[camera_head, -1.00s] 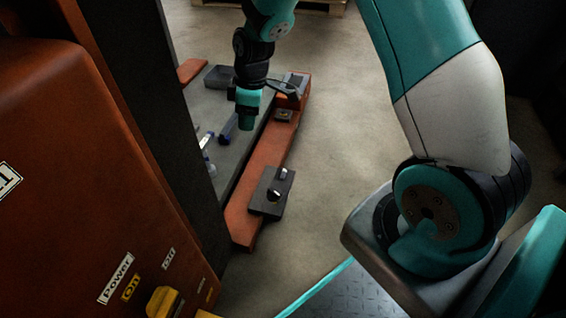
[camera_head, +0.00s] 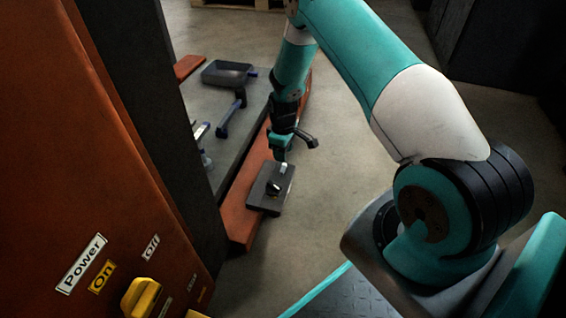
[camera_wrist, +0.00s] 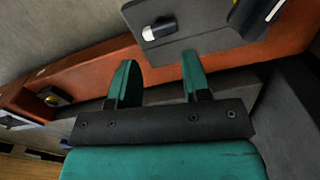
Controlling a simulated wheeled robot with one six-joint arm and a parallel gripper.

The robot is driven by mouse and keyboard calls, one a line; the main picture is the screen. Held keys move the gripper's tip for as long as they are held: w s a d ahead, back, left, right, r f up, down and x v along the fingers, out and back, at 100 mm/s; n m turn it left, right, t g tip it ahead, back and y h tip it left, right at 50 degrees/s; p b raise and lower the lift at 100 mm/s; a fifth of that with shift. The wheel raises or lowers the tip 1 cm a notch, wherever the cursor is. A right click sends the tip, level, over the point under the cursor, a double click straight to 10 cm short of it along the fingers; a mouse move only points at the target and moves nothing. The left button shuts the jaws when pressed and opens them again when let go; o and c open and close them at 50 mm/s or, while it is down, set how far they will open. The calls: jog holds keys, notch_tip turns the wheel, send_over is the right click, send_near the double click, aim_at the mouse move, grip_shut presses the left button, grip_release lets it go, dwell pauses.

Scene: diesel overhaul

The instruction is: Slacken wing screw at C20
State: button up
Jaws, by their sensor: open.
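A dark grey plate (camera_head: 262,202) with two small raised black-and-white pieces sits on the orange rail. In the wrist view the plate (camera_wrist: 200,30) is at the top. One wing-like screw (camera_wrist: 159,29) with a white tip stands on it, and a second, larger black-and-white piece (camera_wrist: 262,12) is at its right edge. No C20 label is legible, so I cannot tell which screw it names. My gripper (camera_head: 281,155) hangs by the plate's far end. In the wrist view its fingers (camera_wrist: 160,80) are apart and empty, just short of the plate.
The orange rail (camera_head: 240,215) runs along the grey bench, where a dark tray (camera_head: 228,74) and a blue-ended tool (camera_head: 231,115) lie. A large orange cabinet (camera_head: 60,150) with a yellow knob (camera_head: 140,298) fills the left. Floor right of the rail is clear.

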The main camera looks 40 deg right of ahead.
aim_at(283, 168)
jog(key=m, duration=0.1)
jog(key=f+m+b, duration=0.1)
jog(key=m, duration=0.1)
jog(key=shift+b, duration=0.3)
jog(key=m+b, duration=0.1)
jog(key=m, duration=0.2)
jog(key=m+b, duration=0.1)
jog(key=m, duration=0.1)
jog(key=shift+f+m+b, duration=0.3)
jog(key=shift+b, duration=0.05)
jog(key=shift+r+m+p, duration=0.35)
jog(key=shift+m+p, duration=0.55)
jog(key=shift+p, duration=0.1)
jog(key=m, duration=0.2)
jog(key=f+m+p, duration=0.1)
jog(key=m, duration=0.2)
jog(key=shift+p, duration=0.3)
jog(key=shift+f+m, duration=0.3)
jog(key=shift+m, duration=0.2)
jog(key=shift+f+b, duration=0.35)
jog(key=shift+f, duration=0.2)
jog(key=shift+f, duration=0.15)
jog(key=shift+f+b, duration=0.8)
jog(key=shift+f, duration=1)
